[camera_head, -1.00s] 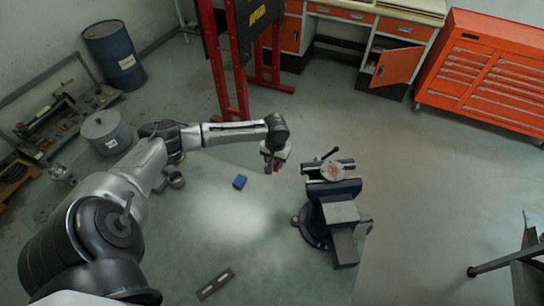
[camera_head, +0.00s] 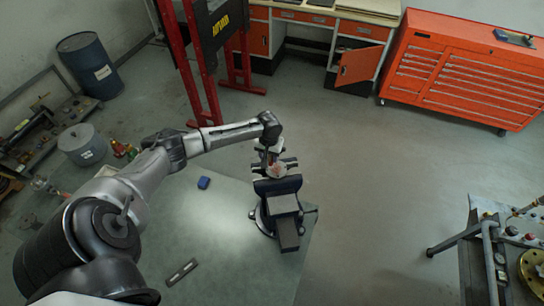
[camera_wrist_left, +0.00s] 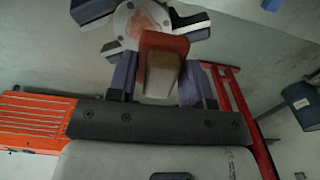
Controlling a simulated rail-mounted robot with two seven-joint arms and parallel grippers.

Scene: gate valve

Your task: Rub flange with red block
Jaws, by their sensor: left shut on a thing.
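The flange (camera_head: 278,171) is a round pale metal disc with reddish smears, held at the top of the blue and grey vise (camera_head: 284,205). In the left wrist view the flange (camera_wrist_left: 130,20) shows its smeared face and dark bolt holes at the top. My left gripper (camera_head: 269,158) is right at the flange. In the left wrist view the gripper (camera_wrist_left: 158,82) is shut on the red block (camera_wrist_left: 163,42), which has a tan side. The block overlaps the flange's lower edge in that view; I cannot tell if they touch. My right gripper is not in view.
A blue block (camera_head: 203,183) and a flat slotted metal bar (camera_head: 182,271) lie on the green table (camera_head: 225,225). The table is clear between them and the vise. An orange tool cabinet (camera_head: 460,75) stands behind. A pipe fixture (camera_head: 500,250) stands at right.

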